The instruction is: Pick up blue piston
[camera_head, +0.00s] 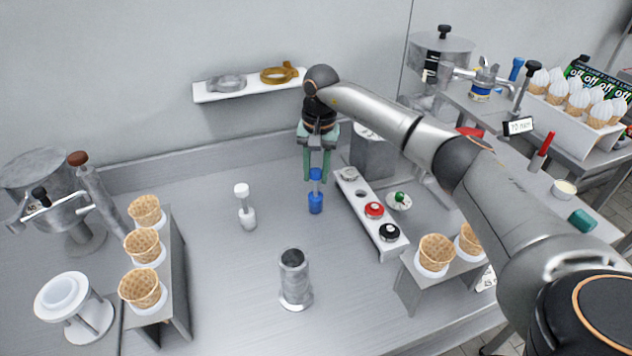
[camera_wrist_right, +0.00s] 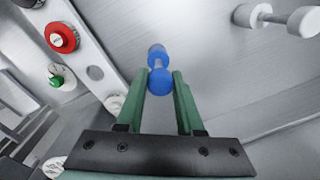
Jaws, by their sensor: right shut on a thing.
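The blue piston (camera_head: 316,200) is upright near the middle of the metal table, and in the right wrist view it shows (camera_wrist_right: 157,55) at the fingertips. My right gripper (camera_head: 317,178) comes from above with its green fingers pointing down. It is shut on the blue piston's upper end; in the right wrist view the fingertips (camera_wrist_right: 161,78) lie on either side of it. I cannot tell whether the piston's foot touches the table. My left gripper is not in view.
A white piston (camera_head: 246,212) stands to the left and a metal cylinder (camera_head: 294,280) nearer the front. A white rack (camera_head: 355,211) with red and black round pieces lies close on the right. Cone holders flank the table. A wall shelf (camera_head: 249,85) is behind.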

